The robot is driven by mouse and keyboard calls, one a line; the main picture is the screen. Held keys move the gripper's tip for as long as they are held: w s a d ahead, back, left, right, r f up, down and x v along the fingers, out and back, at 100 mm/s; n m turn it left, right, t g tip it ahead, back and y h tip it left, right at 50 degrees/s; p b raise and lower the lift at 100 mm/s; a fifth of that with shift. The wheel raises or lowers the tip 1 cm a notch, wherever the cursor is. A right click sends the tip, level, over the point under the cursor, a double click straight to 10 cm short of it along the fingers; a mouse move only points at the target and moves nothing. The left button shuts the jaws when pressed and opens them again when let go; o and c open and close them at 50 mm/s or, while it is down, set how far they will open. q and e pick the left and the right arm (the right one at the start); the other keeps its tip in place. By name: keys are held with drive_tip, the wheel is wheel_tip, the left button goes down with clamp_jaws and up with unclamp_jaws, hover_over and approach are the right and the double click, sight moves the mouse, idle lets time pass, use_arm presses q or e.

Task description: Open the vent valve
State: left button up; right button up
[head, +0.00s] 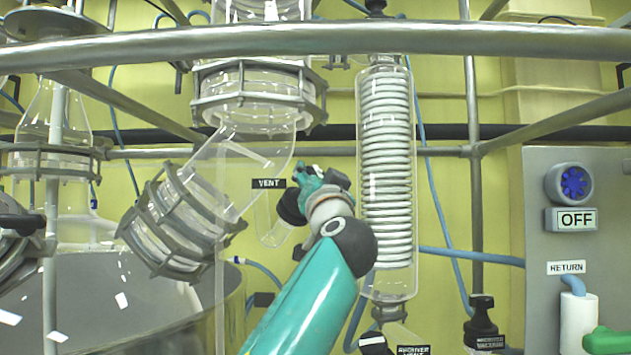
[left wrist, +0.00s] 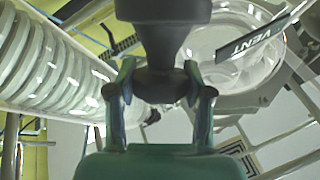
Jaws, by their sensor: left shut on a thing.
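The vent valve (left wrist: 165,82) shows in the left wrist view as a black knob with a wider black body above it. My left gripper (left wrist: 163,100) has its two teal fingers on either side of the knob and is shut on it. The VENT label (left wrist: 250,36) is beside it at upper right. In the head view the VENT label (head: 269,183) is just left of my left gripper (head: 306,176), at the end of my teal arm. There my gripper hides most of the valve. My right gripper is not in view.
A glass coil condenser (head: 387,170) stands close to the right of my left gripper. A clamped glass elbow (head: 245,165) is to its left. A metal rail (head: 330,39) crosses the front above. A panel with an OFF sign (head: 577,219) is at right.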

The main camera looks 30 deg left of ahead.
use_arm(q)
drive_tip(key=shift+w+d+r+n+g+y+p, duration=0.1)
drive_tip(key=shift+n+g+y+p, duration=0.1)
drive_tip(key=shift+n+g+y, duration=0.25)
drive_tip(key=shift+w+n+g+y+p, duration=0.1)
drive_tip(key=shift+n+g+y+p, duration=0.1)
drive_tip(key=shift+n+g+y, duration=0.25)
drive_tip(key=n+g+y+p, duration=0.1)
drive_tip(key=n, duration=0.1)
drive_tip(key=n+g+y+p, duration=0.1)
drive_tip(key=n+g+y, duration=0.1)
drive_tip(key=shift+s+r+g+p, duration=0.1)
drive_tip(key=shift+s+g+p, duration=0.05)
drive_tip(key=shift+g+p, duration=0.15)
drive_tip(key=n+g+y+p, duration=0.1)
drive_tip(key=n+g+p, duration=0.1)
drive_tip(key=n+g+y+p, duration=0.1)
drive_tip(key=n+g+p, duration=0.2)
drive_tip(key=shift+y, duration=0.3)
drive_tip(key=shift+n+g+p, duration=0.7)
drive_tip(key=shift+n+g, duration=0.1)
drive_tip(key=shift+g, duration=0.2)
drive_tip(key=shift+s+y, duration=0.1)
drive_tip(key=shift+y, duration=0.2)
drive_tip(key=o, duration=1)
drive_tip(key=shift+f, duration=0.2)
drive_tip(key=shift+c, duration=0.2)
